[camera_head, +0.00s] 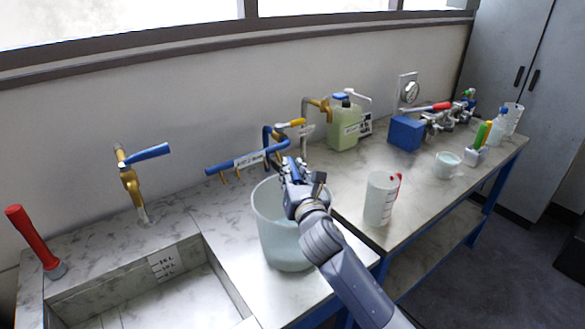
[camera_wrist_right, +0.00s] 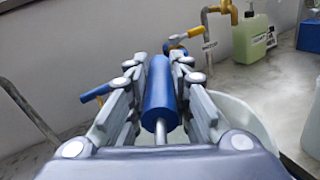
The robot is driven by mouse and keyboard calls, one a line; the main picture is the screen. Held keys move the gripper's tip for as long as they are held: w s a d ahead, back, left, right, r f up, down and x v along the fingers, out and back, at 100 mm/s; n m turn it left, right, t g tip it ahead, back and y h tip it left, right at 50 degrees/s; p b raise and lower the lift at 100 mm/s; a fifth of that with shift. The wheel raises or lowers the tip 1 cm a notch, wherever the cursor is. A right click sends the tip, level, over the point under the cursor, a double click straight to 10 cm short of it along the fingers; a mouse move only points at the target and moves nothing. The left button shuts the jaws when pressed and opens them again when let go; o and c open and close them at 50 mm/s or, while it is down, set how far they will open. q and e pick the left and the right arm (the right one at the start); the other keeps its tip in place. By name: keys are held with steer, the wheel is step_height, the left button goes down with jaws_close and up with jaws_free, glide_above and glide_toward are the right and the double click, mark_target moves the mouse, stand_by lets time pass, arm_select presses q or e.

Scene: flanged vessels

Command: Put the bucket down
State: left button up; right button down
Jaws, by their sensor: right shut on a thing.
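The bucket (camera_head: 275,240) is white and translucent, upright, at the right end of the sink counter. Whether its base touches the counter or hangs just above it I cannot tell. My right gripper (camera_head: 293,178) is over the bucket's rim and covers part of its opening. In the right wrist view my right gripper (camera_wrist_right: 158,100) is shut on a blue cylindrical grip (camera_wrist_right: 158,80), which looks like the bucket's handle. A pale part of the bucket (camera_wrist_right: 248,118) shows behind the right finger. My left gripper is not in view.
The sink (camera_head: 175,300) is left of the bucket, with a brass tap (camera_head: 130,180) and a red-handled lever (camera_head: 33,238). A blue hook rail (camera_head: 247,157) is behind. On the right table stand a measuring jug (camera_head: 380,200), a green canister (camera_head: 344,127) and a blue box (camera_head: 406,132).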

steer(key=c, duration=1.5)
jaws_free()
steer(key=shift+o, duration=0.2)
steer(key=shift+s, duration=0.1)
steer(key=b+v, duration=0.1)
steer(key=v, duration=1.1)
steer(key=shift+b, duration=0.3)
